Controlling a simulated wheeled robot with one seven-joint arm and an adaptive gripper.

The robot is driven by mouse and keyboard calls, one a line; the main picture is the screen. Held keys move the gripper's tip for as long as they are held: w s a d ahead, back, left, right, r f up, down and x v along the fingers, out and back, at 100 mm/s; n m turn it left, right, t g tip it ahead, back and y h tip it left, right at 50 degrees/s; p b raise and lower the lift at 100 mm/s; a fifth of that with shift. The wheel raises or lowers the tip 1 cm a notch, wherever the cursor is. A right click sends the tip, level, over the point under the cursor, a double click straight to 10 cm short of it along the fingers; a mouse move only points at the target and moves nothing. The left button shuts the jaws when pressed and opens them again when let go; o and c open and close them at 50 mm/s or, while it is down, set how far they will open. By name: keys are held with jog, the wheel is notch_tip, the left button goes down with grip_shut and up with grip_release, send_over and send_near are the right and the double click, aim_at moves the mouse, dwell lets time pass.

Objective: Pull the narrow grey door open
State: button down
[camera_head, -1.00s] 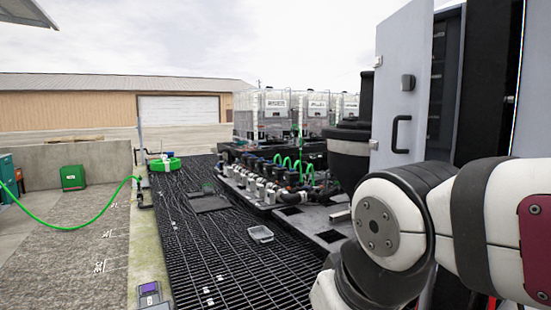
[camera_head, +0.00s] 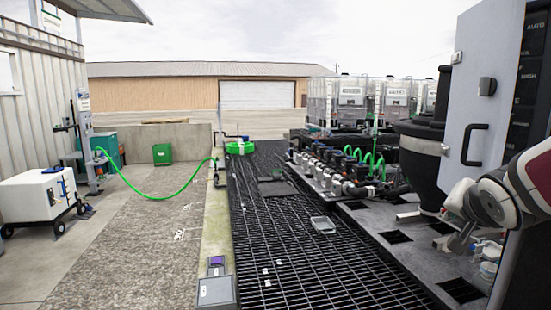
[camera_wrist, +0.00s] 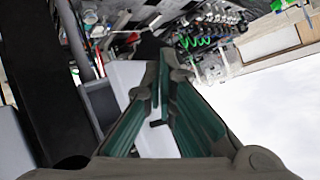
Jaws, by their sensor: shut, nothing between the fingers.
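The narrow grey door (camera_head: 496,110) stands at the right in the head view, swung out from a dark cabinet (camera_head: 536,85). A black bar handle (camera_head: 473,145) and a small dark latch (camera_head: 487,87) are on its face. My arm is at the lower right, in front of the door's lower part, and my gripper cannot be made out there. In the wrist view my gripper (camera_wrist: 163,62) has its green-padded fingers shut with nothing held. A pale panel (camera_wrist: 126,78), probably the door, lies behind the fingers, apart from them as far as I can tell.
A large black tank (camera_head: 420,160) and a row of valves and pipes (camera_head: 345,172) stand left of the door. Open dark grating (camera_head: 300,250) covers the middle floor. A white wheeled box (camera_head: 38,195) and green hose (camera_head: 150,196) are at the left.

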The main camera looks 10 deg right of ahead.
jog(key=d+r+m+t+p, duration=0.3)
jog(key=d+m, duration=0.1)
jog(key=d, duration=0.8)
jog(key=s+d+m+t+y+p, duration=0.3)
jog(key=s+d+m+t, duration=0.15)
jog(key=s+d, duration=0.35)
jog(key=w+a, duration=0.3)
jog(key=w, duration=0.7)
jog(key=shift+w, duration=0.25)
jog(key=shift+r+m, duration=0.1)
jog(key=shift+m, duration=0.15)
